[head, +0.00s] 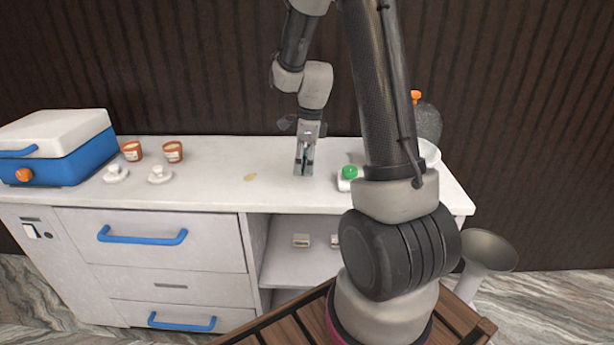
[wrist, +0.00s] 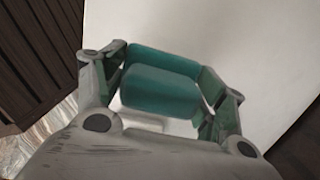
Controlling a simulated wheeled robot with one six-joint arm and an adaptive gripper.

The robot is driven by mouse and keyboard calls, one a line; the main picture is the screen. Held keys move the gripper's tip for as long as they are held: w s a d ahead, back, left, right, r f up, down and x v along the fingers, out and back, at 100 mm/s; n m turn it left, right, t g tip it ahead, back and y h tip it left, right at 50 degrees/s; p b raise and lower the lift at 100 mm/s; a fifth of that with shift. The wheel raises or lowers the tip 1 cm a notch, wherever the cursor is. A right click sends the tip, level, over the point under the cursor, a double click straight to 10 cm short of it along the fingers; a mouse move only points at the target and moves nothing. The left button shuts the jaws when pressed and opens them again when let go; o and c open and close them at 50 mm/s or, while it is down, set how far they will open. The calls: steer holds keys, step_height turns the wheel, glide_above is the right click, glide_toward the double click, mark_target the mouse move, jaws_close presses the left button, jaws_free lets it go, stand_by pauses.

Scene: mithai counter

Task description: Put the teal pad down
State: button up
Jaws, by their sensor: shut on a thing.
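The teal pad (wrist: 160,88) is between the two fingers of my gripper (wrist: 165,95) in the wrist view, and the fingers are shut on it. It shows as a rounded teal block with a second teal part behind it. In the head view my gripper (head: 305,160) points down over the white counter, right of its middle. Only a thin teal sliver of the pad shows there between the fingers. I cannot tell whether the pad touches the counter top (head: 225,165).
A green-topped white item (head: 349,173) stands close to the right of my gripper. A white bowl (head: 429,153) and a clear jug (head: 428,122) are further right. The counter's middle is mostly clear.

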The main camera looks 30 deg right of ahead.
mark_target(303, 182)
steer(key=shift+f, duration=2.1)
steer(key=shift+f, duration=0.1)
steer(key=o, duration=1.1)
steer(key=shift+c, duration=0.2)
